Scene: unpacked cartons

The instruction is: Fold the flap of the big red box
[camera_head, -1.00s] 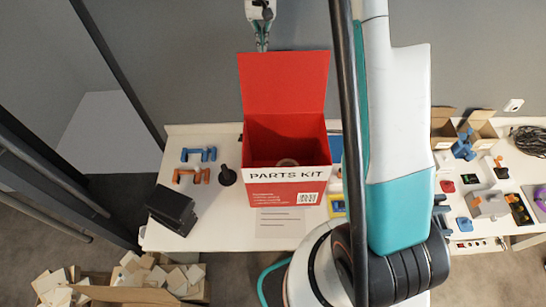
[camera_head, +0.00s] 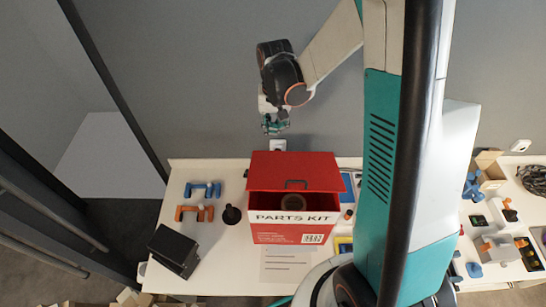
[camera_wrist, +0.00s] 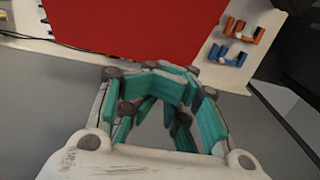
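The big red box (camera_head: 293,237), marked PARTS KIT on its white front band, stands on the white table in the head view. A strip of the opening shows along the front, with a round item inside. A dark handle-like shape lies near the flap's front edge. My gripper (camera_head: 273,127) is behind and above the flap, apart from it in the picture. In the wrist view the flap's red face (camera_wrist: 140,28) lies beyond my gripper (camera_wrist: 160,72), whose teal fingers meet with nothing between them.
Blue (camera_head: 203,190) and orange (camera_head: 194,213) brackets, a dark knob-like item (camera_head: 232,214) and a black box (camera_head: 174,250) stand left of the red box. A paper sheet (camera_head: 288,266) lies in front. Various parts and cartons fill the right. The grey wall is behind.

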